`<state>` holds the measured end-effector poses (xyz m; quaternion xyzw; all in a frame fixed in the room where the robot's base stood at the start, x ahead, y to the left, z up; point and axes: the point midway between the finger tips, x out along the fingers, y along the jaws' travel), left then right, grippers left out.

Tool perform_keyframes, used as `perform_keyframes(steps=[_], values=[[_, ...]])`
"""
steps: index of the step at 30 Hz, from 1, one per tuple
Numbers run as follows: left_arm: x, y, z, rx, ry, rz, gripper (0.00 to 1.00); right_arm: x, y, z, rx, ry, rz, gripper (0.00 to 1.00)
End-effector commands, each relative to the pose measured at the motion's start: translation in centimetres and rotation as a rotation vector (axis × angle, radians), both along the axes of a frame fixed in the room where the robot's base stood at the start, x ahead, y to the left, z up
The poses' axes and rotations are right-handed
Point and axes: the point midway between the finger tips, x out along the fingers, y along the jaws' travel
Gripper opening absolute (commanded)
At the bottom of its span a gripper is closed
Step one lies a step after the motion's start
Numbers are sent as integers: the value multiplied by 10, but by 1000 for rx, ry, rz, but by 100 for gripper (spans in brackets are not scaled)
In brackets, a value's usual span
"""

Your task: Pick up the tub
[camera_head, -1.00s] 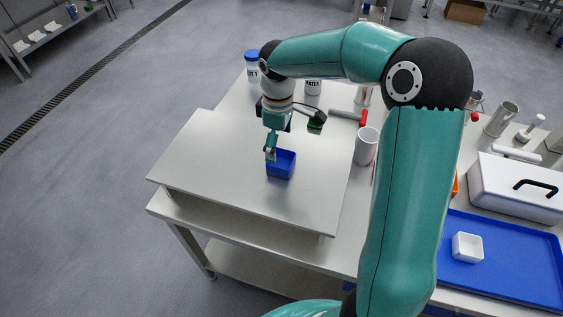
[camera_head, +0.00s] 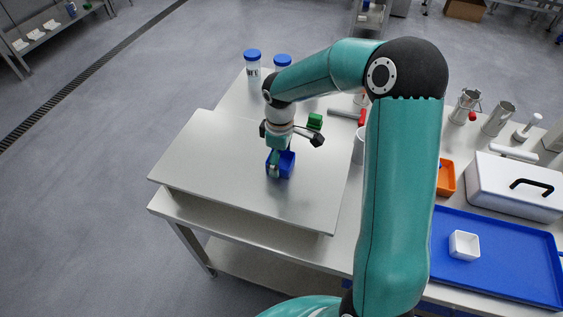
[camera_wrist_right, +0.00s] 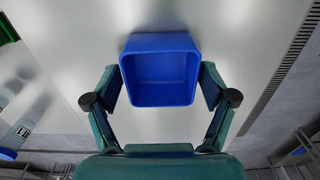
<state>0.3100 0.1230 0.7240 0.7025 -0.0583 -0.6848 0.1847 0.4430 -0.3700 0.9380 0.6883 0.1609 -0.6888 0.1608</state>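The blue square tub (camera_head: 288,168) stands upright on the raised grey board of the table in the head view. In the wrist view the open-topped, empty tub (camera_wrist_right: 163,98) sits between the two fingers of my right gripper (camera_wrist_right: 161,88). One finger is close along each side wall. Whether they touch the walls I cannot tell; the fingers are spread about as wide as the tub. In the head view my right gripper (camera_head: 277,164) is lowered at the tub and partly covers it. My left gripper is not in view.
A green block (camera_head: 315,121) and white jars with blue lids (camera_head: 253,68) stand behind the board. To the right are a red-ended tool (camera_head: 343,115), an orange bin (camera_head: 446,178), a white case (camera_head: 518,187), and a blue tray (camera_head: 505,274) holding a white tub (camera_head: 464,245).

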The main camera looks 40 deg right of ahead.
Motion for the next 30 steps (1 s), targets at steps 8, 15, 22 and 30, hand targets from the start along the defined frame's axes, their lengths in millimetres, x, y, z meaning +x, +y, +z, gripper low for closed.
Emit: perform_keyframes(steps=[8,15,22,30], values=[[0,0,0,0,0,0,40,0,0,0,0,-1,0,39],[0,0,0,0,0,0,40,0,0,2,0,-1,0,38],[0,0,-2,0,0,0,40,1,0,16,-1,-4,0,38],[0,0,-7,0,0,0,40,1,0,68,-1,-8,-1,38]])
